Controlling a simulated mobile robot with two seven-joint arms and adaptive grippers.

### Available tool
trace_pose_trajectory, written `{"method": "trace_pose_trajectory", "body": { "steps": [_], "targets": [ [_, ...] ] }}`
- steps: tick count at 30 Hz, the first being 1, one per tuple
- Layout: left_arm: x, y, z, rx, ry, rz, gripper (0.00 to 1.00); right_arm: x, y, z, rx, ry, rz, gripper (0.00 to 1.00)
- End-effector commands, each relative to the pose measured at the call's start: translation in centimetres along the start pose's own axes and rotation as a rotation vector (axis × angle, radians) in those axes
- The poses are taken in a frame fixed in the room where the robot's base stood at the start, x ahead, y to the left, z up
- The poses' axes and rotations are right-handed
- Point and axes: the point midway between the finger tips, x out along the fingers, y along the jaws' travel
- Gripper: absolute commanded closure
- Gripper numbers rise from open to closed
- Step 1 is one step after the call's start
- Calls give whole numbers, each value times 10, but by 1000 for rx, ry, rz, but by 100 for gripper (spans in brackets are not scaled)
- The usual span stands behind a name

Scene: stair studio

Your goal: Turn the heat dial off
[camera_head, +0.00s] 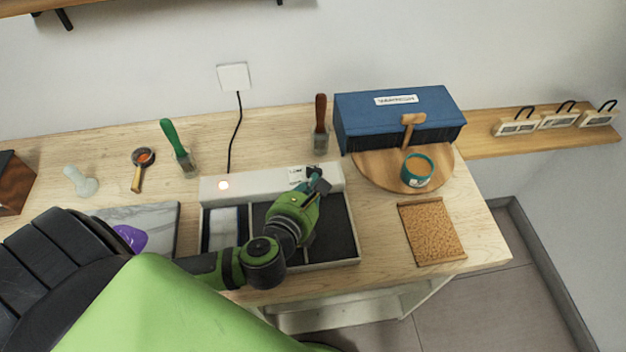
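The heating device is a white box (255,186) with a lit orange-white light (223,185) at its left and a small label (296,174) near its right end. My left gripper (316,183) reaches over the right tray to the right end of the white box, by the label. The gripper and wrist hide the heat dial, if it is there. I cannot tell whether the fingers touch anything or how far they are open. My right gripper is not in view.
Behind stand a green-handled brush (172,141) and a brown-handled brush (320,120). To the right are a blue box (385,110), a teal cup (417,170) on a round board (365,174), and a cork mat (432,232). A marble slab (165,215) lies left.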

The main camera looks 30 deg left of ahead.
Motion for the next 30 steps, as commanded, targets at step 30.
{"method": "trace_pose_trajectory", "body": {
  "steps": [30],
  "targets": [
    [8, -4, 2, -36, 0, 108, 100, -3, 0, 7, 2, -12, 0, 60]
  ]
}}
